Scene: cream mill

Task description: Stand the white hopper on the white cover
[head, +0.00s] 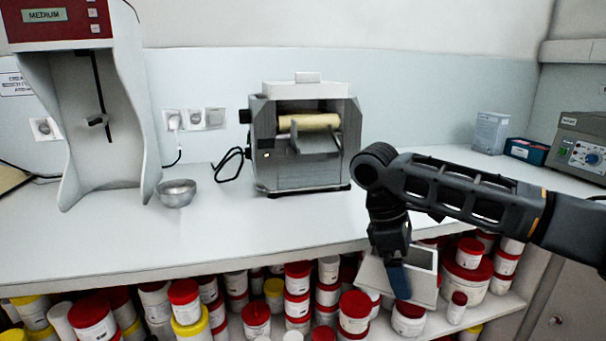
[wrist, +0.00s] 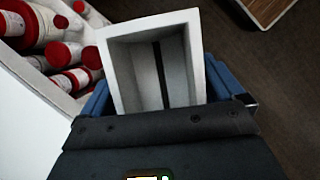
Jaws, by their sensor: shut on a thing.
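The white hopper (head: 424,283) is an open, box-like shape with a flared rim. My gripper (head: 399,280) is shut on it in front of the counter's front edge, over the lower shelf. In the wrist view the hopper (wrist: 138,75) lies between the blue fingers (wrist: 155,98), with its open mouth and dark inner slot facing the camera. The white cover (head: 305,90) sits on top of the grey mill at the back of the counter, with a small raised block at its middle. The hopper is apart from the cover, lower and to its right.
The grey mill (head: 300,160) with a cream roller stands on the white counter (head: 280,225). A metal bowl (head: 177,194) and a red-and-white machine (head: 70,22) are to its left. Several red-lidded tubs (head: 298,278) fill the shelf below. The counter in front of the mill is clear.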

